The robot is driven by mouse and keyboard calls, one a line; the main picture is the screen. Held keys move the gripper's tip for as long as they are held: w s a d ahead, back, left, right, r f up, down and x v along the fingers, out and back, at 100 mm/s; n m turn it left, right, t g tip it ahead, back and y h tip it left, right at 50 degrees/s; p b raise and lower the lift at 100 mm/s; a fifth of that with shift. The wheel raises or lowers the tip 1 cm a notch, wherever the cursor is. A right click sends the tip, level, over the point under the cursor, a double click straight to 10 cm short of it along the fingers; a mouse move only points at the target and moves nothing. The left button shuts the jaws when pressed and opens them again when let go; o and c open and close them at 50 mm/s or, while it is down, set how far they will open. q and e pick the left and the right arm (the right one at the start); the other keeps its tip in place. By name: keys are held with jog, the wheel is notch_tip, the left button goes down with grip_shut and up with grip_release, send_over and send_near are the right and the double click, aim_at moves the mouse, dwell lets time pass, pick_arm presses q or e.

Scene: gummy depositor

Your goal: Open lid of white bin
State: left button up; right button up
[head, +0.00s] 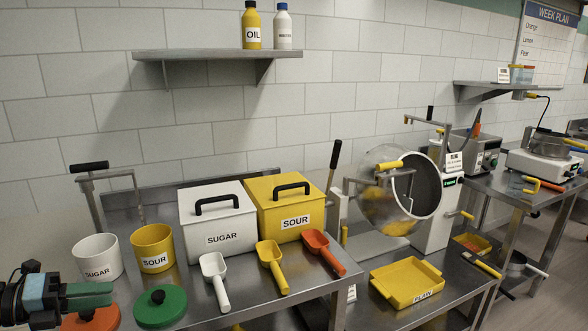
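The white bin (220,236) labelled SUGAR stands on the steel table, left of the yellow SOUR bin. Its white lid (195,200) is closed and has a black arched handle (217,203) on top. My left gripper (108,294) is at the lower left, with green fingers pointing right. It is in front of the white SUGAR cup, well to the left of the bin and apart from its handle. Whether its fingers are open or shut is unclear from this side. My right gripper is not in view.
The yellow bin (284,222) stands close beside the white one. White, yellow and orange scoops (216,283) lie in front. A white cup (97,259), yellow cup (153,249), green lid (160,308) and orange lid (92,318) crowd the left. A shelf (205,54) hangs above.

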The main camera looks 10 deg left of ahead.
pick_arm(q)
jog(key=s+d+f+n+t+y, duration=0.1)
jog(key=s+d+f+n+y, duration=0.1)
jog(key=s+f+n, duration=0.35)
jog(key=s+d+f+n+t+y+p, duration=0.1)
jog(key=s+f+n+t+y, duration=0.15)
jog(key=f+n, duration=0.65)
jog(key=s+d+f+n+t+y, duration=0.1)
jog(key=s+d+f+n+y, duration=0.3)
jog(key=f, duration=0.6)
jog(key=s+d+f+n+g, duration=0.2)
jog(key=s+d+f+n, duration=0.2)
jog(key=s+d+n, duration=0.2)
jog(key=s+d+f+n+g+p, duration=0.1)
jog(key=s+d+f+n+g, duration=0.2)
jog(key=s+d, duration=0.6)
notch_tip(320, 180, down, 2)
jog(key=s+n+y, duration=0.1)
jog(key=n, duration=0.2)
jog(key=shift+d+f, duration=0.25)
jog(key=shift+d, duration=0.15)
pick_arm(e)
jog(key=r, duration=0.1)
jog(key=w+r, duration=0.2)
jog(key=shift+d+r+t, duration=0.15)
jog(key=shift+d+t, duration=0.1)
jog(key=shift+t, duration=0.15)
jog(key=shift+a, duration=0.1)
